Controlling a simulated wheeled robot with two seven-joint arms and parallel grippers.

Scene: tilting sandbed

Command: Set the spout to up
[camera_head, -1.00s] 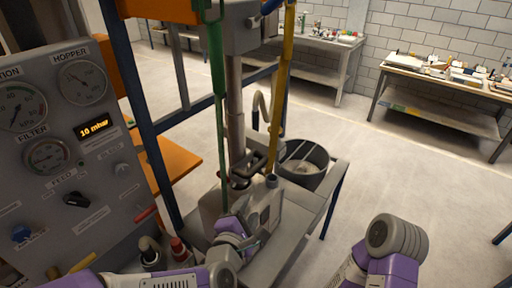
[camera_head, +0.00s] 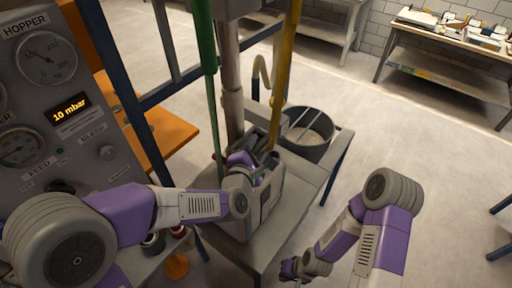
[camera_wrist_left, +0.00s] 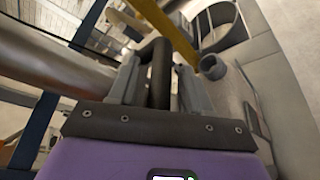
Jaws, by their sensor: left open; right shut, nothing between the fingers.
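A grey canister (camera_head: 269,203) stands on a small table, with a dark bar handle on top. The handle (camera_wrist_left: 161,72) shows in the left wrist view between the two fingers of my left gripper (camera_wrist_left: 158,88). That gripper is open around the bar; contact is unclear. In the head view my left gripper (camera_head: 252,160) covers much of the canister's top. A short round nozzle (camera_wrist_left: 212,68) stands beside the handle, and a curved beige pipe (camera_head: 263,70) rises behind; I cannot tell which is the spout. My right gripper (camera_head: 291,268) is shut and empty, low near the table's front.
A dark round bucket (camera_head: 309,133) with bars across it sits behind the canister. A green pole (camera_head: 207,40) and a yellow pole (camera_head: 287,60) rise close to my left gripper. A gauge panel (camera_head: 50,110) stands at left.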

